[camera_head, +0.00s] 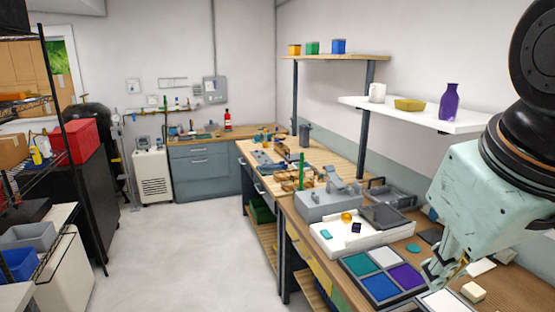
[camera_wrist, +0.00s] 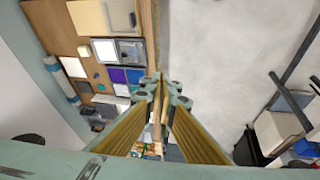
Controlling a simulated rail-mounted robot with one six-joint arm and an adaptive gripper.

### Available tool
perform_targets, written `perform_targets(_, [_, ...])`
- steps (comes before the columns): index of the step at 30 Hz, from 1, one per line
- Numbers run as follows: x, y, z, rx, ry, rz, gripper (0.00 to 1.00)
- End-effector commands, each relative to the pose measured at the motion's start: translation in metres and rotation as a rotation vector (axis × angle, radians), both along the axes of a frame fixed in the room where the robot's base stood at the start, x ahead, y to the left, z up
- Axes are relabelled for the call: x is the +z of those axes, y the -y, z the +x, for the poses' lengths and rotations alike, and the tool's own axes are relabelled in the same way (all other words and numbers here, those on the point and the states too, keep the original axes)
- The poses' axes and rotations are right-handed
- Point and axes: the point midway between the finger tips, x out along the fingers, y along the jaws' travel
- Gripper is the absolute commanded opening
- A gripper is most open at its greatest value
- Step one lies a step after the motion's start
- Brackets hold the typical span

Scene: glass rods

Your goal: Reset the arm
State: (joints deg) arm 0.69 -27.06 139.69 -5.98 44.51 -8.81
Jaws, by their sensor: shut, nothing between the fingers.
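My arm is raised at the right edge of the head camera view, with its pale green wrist part over the right-hand workbench. My gripper (camera_head: 447,274) hangs at its lower end above the bench, beside the colour-panel tray (camera_head: 383,276), and is partly cut off from clear view. In the wrist view my gripper (camera_wrist: 160,88) has its two yellowish fingers brought together at the tips. Nothing shows between them. A green rod (camera_head: 301,170) stands upright near the grey box on the bench, well away from my gripper.
The wooden bench (camera_head: 300,152) runs along the right wall, with a grey box (camera_head: 328,204) and a white tray (camera_head: 335,243). A white shelf (camera_head: 425,114) holds a purple vase (camera_head: 449,101). A wire rack (camera_head: 52,180) stands left. The floor (camera_head: 190,255) between is clear.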

Motion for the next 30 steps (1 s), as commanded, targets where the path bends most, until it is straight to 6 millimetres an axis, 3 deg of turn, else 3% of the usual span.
perform_targets(6, [-0.010, -0.015, -0.047, -0.095, -0.023, 0.081, 0.00])
perform_targets(12, [-0.017, -0.025, -0.074, -0.154, -0.041, 0.133, 0.00])
perform_targets(18, [-0.020, -0.028, -0.084, -0.174, -0.050, 0.150, 0.00])
perform_targets(30, [-0.020, -0.028, -0.084, -0.175, -0.050, 0.150, 0.00])
